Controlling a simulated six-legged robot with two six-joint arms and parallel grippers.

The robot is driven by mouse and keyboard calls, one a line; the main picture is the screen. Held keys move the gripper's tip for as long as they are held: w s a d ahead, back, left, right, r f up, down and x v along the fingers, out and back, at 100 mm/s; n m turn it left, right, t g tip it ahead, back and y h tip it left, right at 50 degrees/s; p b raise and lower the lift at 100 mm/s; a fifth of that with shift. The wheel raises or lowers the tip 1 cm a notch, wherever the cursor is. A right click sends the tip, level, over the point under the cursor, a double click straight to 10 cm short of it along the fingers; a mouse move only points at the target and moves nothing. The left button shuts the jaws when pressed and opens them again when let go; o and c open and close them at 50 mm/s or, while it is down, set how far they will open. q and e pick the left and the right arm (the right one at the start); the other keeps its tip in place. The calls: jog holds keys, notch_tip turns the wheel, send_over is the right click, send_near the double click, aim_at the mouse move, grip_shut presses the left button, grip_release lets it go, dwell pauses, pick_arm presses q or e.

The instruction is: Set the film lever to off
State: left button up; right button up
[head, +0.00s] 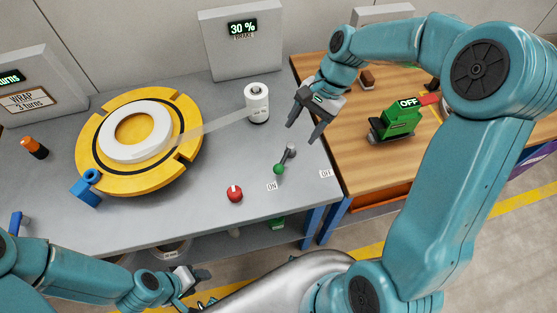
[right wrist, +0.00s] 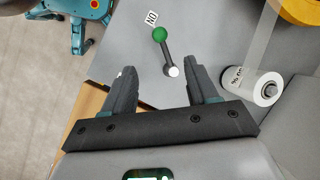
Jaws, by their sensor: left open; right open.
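The film lever (head: 285,160) stands on the grey table, its green knob (head: 279,168) leaning toward the ON label (head: 271,186). The OFF label (head: 326,174) lies to its right. My right gripper (head: 304,132) is open and empty, above and behind the lever in the head view. In the right wrist view, the lever (right wrist: 166,52) shows beyond the gap between the open fingers (right wrist: 160,80), with the green knob farthest from the gripper. My left gripper (head: 198,280) is empty and low at the bottom, in front of the table.
A white film roll (head: 257,103) stands behind the lever, its film stretching to the white coil (head: 136,134) on the yellow turntable (head: 190,150). A red knob (head: 235,193) sits front left of the lever. A green tool (head: 398,121) stands on the wooden table at right.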

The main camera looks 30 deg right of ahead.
aim_at(281, 166)
jog(key=x, duration=1.4)
jog(key=shift+a+f+b, duration=0.1)
jog(key=shift+f+b, duration=0.2)
jog(key=shift+w, duration=0.1)
grip_shut()
